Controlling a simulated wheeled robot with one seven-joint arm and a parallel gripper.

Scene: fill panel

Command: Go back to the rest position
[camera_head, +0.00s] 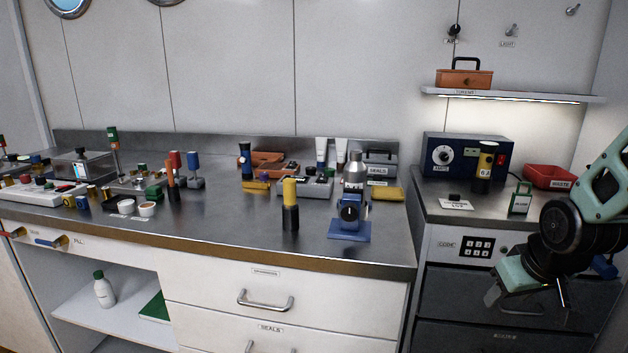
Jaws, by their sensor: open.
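My gripper (527,297) is at the lower right in the head view, on the end of my pale green and black arm. It hangs in front of the dark drawers (462,295) of the right cabinet, below the counter's height. Its jaws are open, and I see nothing held between them. The space right behind it is partly hidden by the arm.
The steel counter (230,222) holds a yellow-and-black cylinder (290,205), a grey bottle on a blue stand (350,228) and several tools. On the right cabinet stand a blue power box (462,148), a green-framed tag (520,198) and a red waste tray (549,177).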

